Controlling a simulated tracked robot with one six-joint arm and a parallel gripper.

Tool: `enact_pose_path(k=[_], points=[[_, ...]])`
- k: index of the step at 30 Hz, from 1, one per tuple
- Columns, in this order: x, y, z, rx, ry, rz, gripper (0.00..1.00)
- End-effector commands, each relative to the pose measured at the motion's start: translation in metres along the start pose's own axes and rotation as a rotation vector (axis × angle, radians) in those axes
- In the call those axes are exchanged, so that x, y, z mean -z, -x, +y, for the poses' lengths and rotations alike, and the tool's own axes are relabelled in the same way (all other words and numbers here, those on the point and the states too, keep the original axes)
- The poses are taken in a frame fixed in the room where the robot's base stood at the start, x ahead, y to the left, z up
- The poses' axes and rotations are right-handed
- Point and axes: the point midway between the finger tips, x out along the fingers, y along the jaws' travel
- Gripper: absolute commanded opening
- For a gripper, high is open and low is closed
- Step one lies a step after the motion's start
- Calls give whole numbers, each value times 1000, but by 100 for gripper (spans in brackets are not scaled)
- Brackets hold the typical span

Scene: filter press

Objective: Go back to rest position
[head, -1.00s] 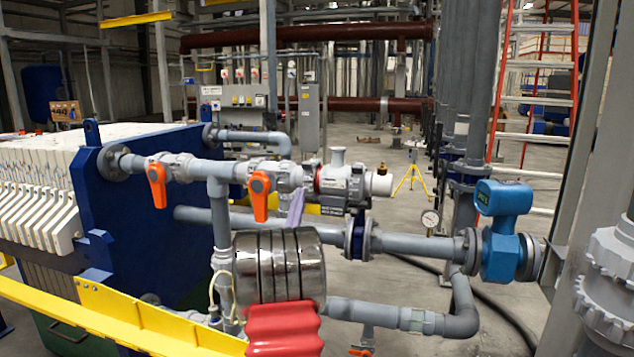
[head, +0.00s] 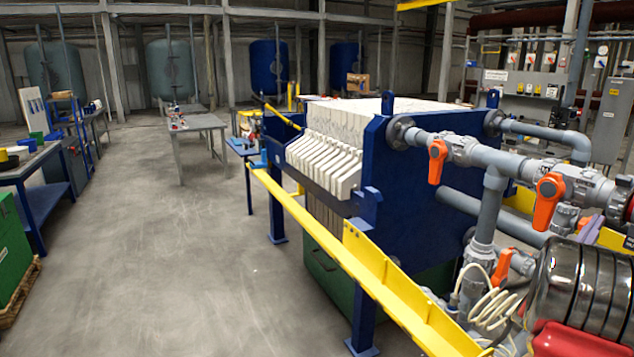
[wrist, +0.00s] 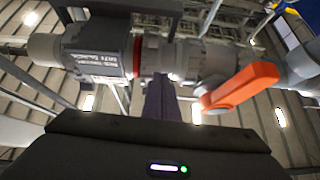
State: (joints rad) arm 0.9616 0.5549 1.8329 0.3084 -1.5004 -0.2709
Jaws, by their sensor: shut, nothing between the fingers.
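My gripper (wrist: 163,98) shows in the wrist view as purple fingers, closed together with nothing between them, rising from a dark housing. The fingers point toward a grey pipe fitting (wrist: 205,60) and stand close below it; I cannot tell whether they touch. In the head view the purple fingers show only partly at the right edge, behind my chrome and red arm. An orange valve handle (wrist: 238,87) is just right of the fingers in the wrist view. It also shows in the head view (head: 548,200).
The blue filter press (head: 425,175) with white plates stands centre right. A yellow rail (head: 330,255) runs along its front. Grey pipes and valves crowd the right side, around my arm. A grey table (head: 195,130) stands farther back.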

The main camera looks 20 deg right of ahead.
Motion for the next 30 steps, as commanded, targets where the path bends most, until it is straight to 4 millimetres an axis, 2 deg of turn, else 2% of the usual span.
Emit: enact_pose_path(k=[6, 9, 15, 18, 23, 30], points=[[-68, 22, -20, 90, -21, -263, 0], [-93, 37, -28, 131, -30, -388, 0], [-122, 76, -50, 218, -51, -623, 0], [-128, 100, -65, 268, -61, -735, 0], [-124, 144, -91, 354, -70, -907, 0], [-96, 221, -125, 493, -61, -1146, 0]])
